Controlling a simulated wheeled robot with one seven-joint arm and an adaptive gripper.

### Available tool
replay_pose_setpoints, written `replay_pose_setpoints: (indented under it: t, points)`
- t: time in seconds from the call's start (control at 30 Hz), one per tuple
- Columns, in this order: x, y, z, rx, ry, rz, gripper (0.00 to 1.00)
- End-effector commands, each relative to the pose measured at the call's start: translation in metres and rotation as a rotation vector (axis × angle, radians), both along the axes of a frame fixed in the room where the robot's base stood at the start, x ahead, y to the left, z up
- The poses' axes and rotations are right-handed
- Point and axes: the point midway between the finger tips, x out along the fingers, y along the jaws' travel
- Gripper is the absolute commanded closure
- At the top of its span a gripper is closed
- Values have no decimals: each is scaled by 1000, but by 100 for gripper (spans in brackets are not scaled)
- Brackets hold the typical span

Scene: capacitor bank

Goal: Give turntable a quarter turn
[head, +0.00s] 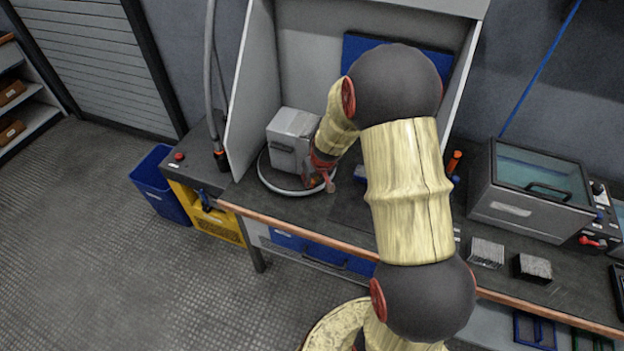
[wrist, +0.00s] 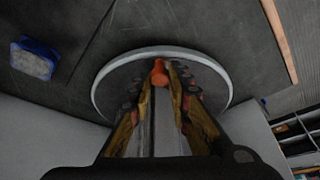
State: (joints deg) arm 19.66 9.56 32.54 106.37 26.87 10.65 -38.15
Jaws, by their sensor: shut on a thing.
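The turntable (head: 273,188) is a round disc with a pale rim on the workbench, inside a booth with pale walls. A grey box-shaped unit (head: 288,142) stands on it and covers much of the disc. My gripper (head: 320,176) is at the right side of the turntable, low over its edge. In the wrist view the turntable (wrist: 103,88) lies behind my gripper (wrist: 160,72), whose fingers are closed around an orange-red knob (wrist: 158,76). The fingers hide the lower part of the knob and the middle of the disc.
A blue-edged block (wrist: 35,59) lies on the bench beside the turntable. The booth's left wall (head: 248,90) is close to the disc. A glass-lidded case (head: 530,195) and two ribbed metal blocks (head: 487,253) (head: 533,268) sit on the right. A blue bin (head: 157,190) stands on the floor.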

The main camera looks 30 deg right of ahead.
Motion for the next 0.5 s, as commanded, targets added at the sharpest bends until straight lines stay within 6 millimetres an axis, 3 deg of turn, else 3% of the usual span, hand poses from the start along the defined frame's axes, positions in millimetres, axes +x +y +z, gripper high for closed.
replay_pose_setpoints:
  t: [0.23,0.5]
  points:
    - [0,0,0,0,0,0,100]
    - [0,0,0,0,0,0,100]
